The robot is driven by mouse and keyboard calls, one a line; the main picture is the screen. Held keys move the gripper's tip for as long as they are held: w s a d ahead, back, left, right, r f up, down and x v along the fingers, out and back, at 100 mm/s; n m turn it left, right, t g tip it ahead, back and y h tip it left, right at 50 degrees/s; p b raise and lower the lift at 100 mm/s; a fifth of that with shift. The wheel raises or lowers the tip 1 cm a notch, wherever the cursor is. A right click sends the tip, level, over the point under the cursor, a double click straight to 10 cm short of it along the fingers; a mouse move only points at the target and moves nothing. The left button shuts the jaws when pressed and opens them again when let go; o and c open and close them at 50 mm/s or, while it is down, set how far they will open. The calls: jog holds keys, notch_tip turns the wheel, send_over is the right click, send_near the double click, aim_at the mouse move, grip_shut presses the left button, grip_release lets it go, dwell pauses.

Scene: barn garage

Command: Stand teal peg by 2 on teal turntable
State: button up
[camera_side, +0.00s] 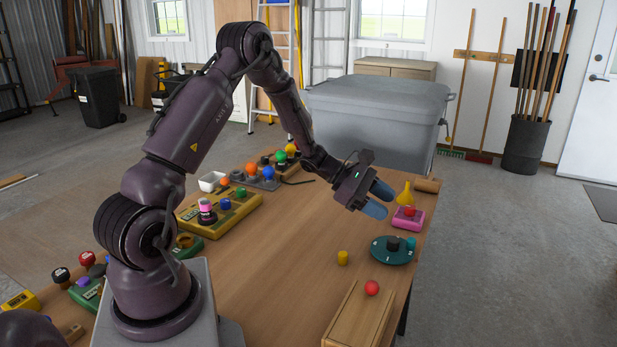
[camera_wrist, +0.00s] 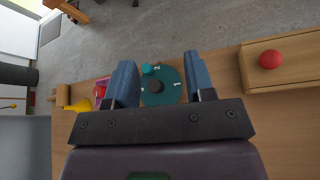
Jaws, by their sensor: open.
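The round teal turntable (camera_side: 380,256) lies on the table's right side. A dark knob (camera_side: 393,243) stands at its middle. The teal peg (camera_side: 411,243) is upright at the turntable's right rim in the side view. In the wrist view the teal peg (camera_wrist: 147,69) is close beside the white "2" at the rim of the turntable (camera_wrist: 166,96); a "1" shows to the right. Whether the peg's base is fully on the disc I cannot tell. My gripper (camera_side: 379,200) is open and empty, above and behind the turntable. Its blue fingers (camera_wrist: 160,80) frame the turntable in the wrist view.
A pink box with a red button (camera_side: 408,224) and a yellow funnel (camera_side: 406,192) stand behind the turntable. A yellow peg (camera_side: 342,258) stands to its left. A wooden box (camera_side: 355,320) with a red knob (camera_side: 371,288) is in front. The table's middle is clear.

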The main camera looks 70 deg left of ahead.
jog(key=s+d+r+m+g, duration=0.6)
jog(key=s+d+r+m, duration=0.3)
jog(key=d+r+m, duration=0.4)
jog(key=s+d+r+m+y, duration=0.1)
jog(key=s+r+m+y, duration=0.1)
jog(key=s+m, duration=0.4)
jog(key=s+d+r+m+t+y, duration=0.1)
jog(key=s+r+m+y, duration=0.2)
jog(key=s, duration=0.6)
jog(key=m+y, duration=0.2)
jog(key=m, duration=0.1)
jog(key=shift+s+r+t, duration=0.3)
jog(key=shift+r, duration=0.05)
jog(key=shift+c, duration=0.4)
